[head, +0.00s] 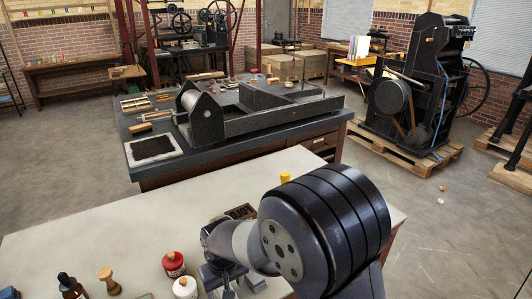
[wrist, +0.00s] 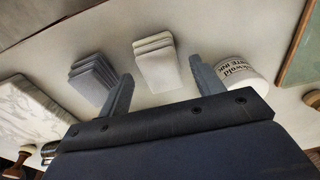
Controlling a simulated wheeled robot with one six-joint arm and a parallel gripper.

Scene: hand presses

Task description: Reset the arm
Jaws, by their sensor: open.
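My arm (head: 325,225) shows large in the lower right of the head view, bent over the pale worktable (head: 120,235). Its black and grey joint hides part of the tabletop. In the wrist view my gripper (wrist: 161,67) is open, with its two grey fingers spread apart. A stack of white blocks or pads (wrist: 157,65) stands beyond and between the fingertips, with nothing visibly gripped. A grey stack (wrist: 93,77) is left of the left finger. A white ink jar (wrist: 240,74) is close to the right finger.
In the head view, a red-labelled jar (head: 173,264), a white jar (head: 185,287), a dark bottle (head: 72,287) and a wooden-handled stamp (head: 109,281) stand near the front edge. The table's left middle is clear. A press bed (head: 270,115) stands on the bench behind.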

